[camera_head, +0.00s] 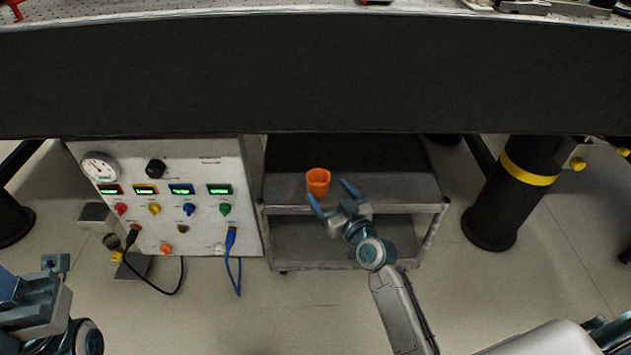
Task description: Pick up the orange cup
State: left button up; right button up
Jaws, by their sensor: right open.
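The orange cup (318,182) stands upright on the top shelf of a grey cart (400,189), close to the shelf's front edge. My right gripper (330,192) is open, its two blue fingers pointing toward the cup. One finger is at the cup's lower left and the other at its right. The cup is between or just beyond the fingertips; I cannot tell whether they touch it. My left arm shows at the lower left, with its gripper (30,285) only partly in view, far from the cup; its jaw state is unclear.
A dark bench side (300,75) overhangs the cart's back. A white control panel (200,235) with knobs, displays and hanging cables stands left of the cart. A black bench leg (505,205) with a yellow band stands at right. Floor in front is clear.

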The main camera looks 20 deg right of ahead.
aim_at(313, 172)
jog(key=shift+x, duration=1.2)
jog(key=x, duration=0.5)
jog(key=shift+w+r, duration=0.2)
jog(key=shift+w, duration=0.1)
jog(key=c, duration=1.1)
